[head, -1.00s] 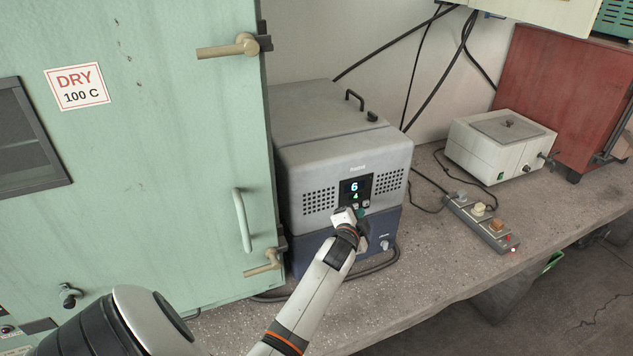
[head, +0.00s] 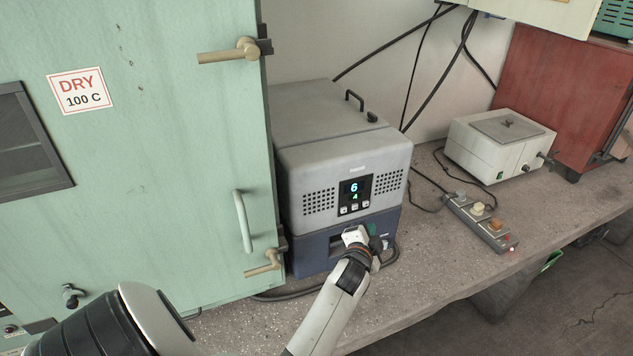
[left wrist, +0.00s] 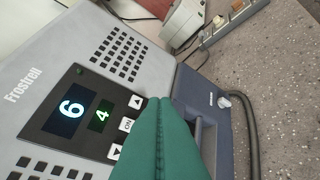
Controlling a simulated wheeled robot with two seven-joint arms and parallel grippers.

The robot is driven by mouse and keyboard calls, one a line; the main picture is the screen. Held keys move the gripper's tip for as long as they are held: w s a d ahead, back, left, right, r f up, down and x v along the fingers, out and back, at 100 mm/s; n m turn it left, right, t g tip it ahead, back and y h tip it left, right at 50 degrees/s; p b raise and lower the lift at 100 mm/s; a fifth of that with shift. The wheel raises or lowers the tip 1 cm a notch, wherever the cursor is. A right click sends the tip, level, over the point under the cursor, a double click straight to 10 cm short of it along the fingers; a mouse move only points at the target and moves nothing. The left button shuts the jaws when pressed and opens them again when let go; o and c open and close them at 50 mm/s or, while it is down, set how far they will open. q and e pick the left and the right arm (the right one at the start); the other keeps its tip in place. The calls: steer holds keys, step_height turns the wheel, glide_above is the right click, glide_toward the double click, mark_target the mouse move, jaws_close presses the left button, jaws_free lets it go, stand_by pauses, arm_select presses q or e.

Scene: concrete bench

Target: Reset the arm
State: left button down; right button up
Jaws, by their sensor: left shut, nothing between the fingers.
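My left gripper (head: 370,230) is in front of the lower blue part of a grey and blue machine (head: 340,160) on the bench. Its green fingers show in the left wrist view (left wrist: 160,105), pressed together with nothing between them. They lie over the machine's front, close to its buttons. In the left wrist view the display (left wrist: 80,115) shows the same digits, beside an ON button (left wrist: 127,124) and two arrow buttons. Whether the fingertips touch the machine cannot be told. My right gripper is not in view.
A green cabinet (head: 150,170) labelled DRY 100 C, with protruding handles, stands close on the left. A power strip (head: 480,220), a white box (head: 500,145) and a red cabinet (head: 558,95) are on the right. Bare bench (head: 430,260) lies in front of the power strip.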

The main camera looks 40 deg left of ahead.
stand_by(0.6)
arm_select(q)
steer(key=s+d+f+n+g+h, duration=0.2)
steer(key=s+d+g, duration=0.25)
steer(key=s, duration=0.65)
steer(key=s+d+f+n+g+h, duration=0.1)
steer(key=s+d+g+h, duration=0.3)
steer(key=s, duration=0.7)
steer(key=s+d+f+n+g, duration=0.2)
steer(key=s+d, duration=0.4)
steer(key=s, duration=0.5)
step_height(320, 180, down, 26)
steer(key=g+b, duration=0.1)
steer(key=b, duration=0.1)
steer(key=s+a+f+g+b, duration=0.1)
steer(key=s+a+f, duration=0.1)
steer(key=s+f, duration=1.5)
step_height(320, 180, down, 2)
steer(key=shift+s+a+f+g, duration=0.25)
steer(key=shift+s+a+g, duration=0.05)
steer(key=shift+a+g, duration=0.1)
